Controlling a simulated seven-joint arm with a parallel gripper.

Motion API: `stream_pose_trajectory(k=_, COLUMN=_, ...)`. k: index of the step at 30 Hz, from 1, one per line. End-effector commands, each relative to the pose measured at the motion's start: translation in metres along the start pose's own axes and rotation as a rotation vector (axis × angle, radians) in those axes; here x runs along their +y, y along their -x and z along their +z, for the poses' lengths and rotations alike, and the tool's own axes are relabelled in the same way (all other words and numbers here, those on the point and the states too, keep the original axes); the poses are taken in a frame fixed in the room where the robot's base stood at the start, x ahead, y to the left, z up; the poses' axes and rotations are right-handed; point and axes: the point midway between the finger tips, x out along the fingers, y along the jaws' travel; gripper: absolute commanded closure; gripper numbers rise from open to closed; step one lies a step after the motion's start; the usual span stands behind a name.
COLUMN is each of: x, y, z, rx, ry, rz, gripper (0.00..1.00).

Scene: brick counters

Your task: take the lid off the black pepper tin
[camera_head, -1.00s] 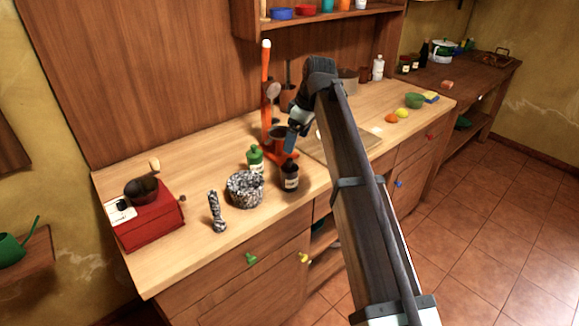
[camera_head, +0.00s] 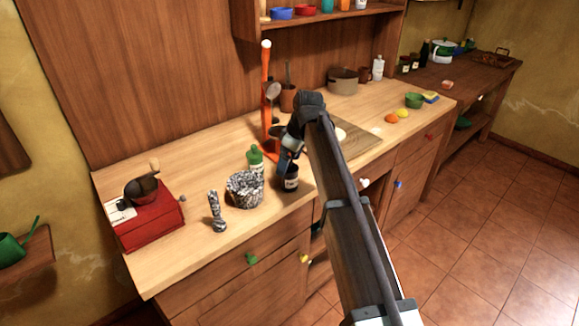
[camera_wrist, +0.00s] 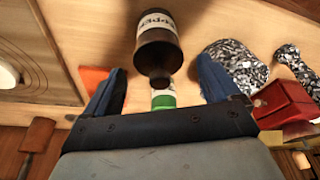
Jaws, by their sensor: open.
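The black pepper tin (camera_head: 290,183) stands upright near the counter's front edge. In the wrist view the tin (camera_wrist: 155,20) shows its pale label and its dark lid (camera_wrist: 158,50) with a small round knob, and the lid sits on the tin. My gripper (camera_head: 284,167) is just above the tin and partly hides its top in the head view. In the wrist view my gripper (camera_wrist: 160,82) is open, with its blue fingers apart on either side of the knob. Nothing is held between them. Whether a finger touches the lid cannot be told.
A green tin (camera_head: 255,160) stands close behind, a speckled mortar (camera_head: 245,189) and pestle (camera_head: 217,212) to the left. The orange press (camera_head: 266,95) is behind my gripper. A red grinder (camera_head: 150,218) is far left. A cutting board (camera_head: 358,143) lies to the right.

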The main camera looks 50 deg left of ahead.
Motion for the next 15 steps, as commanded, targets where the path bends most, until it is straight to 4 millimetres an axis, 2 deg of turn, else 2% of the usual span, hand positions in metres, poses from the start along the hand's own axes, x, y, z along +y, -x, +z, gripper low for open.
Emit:
stream_pose_trajectory(k=2, x=0.0, y=0.0003, z=-0.0001, rx=0.0, ry=0.0, rz=0.0, gripper=0.1)
stream_pose_trajectory(k=15, x=-0.0002, y=0.0004, z=-0.0001, rx=0.0, ry=0.0, rz=-0.001, gripper=0.52)
